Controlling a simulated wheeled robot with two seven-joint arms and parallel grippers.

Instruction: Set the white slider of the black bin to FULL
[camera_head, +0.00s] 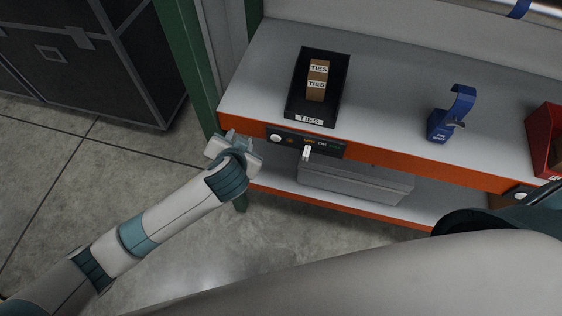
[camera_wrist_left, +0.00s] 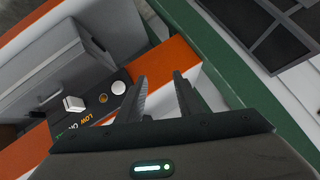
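The black bin (camera_head: 290,104) stands on the grey shelf and holds brown packs labelled TIES. Below it, a dark panel (camera_head: 328,149) on the orange shelf edge carries the words LOW and OK and a fainter third word. The white slider (camera_head: 307,153) sits by LOW on this panel. It also shows in the left wrist view (camera_wrist_left: 73,104), beside the LOW lettering. My left gripper (camera_head: 233,143) is left of the panel, close to the shelf's left corner. In the wrist view its fingers (camera_wrist_left: 163,98) are apart with nothing between them. My right gripper is out of view.
A round white button (camera_head: 276,138) and an amber light (camera_head: 290,141) are left of the slider. A blue tape dispenser (camera_head: 440,124) and a red bin (camera_head: 544,140) stand to the right. A green post (camera_head: 190,50) rises beside the shelf; a grey case (camera_head: 355,183) lies below.

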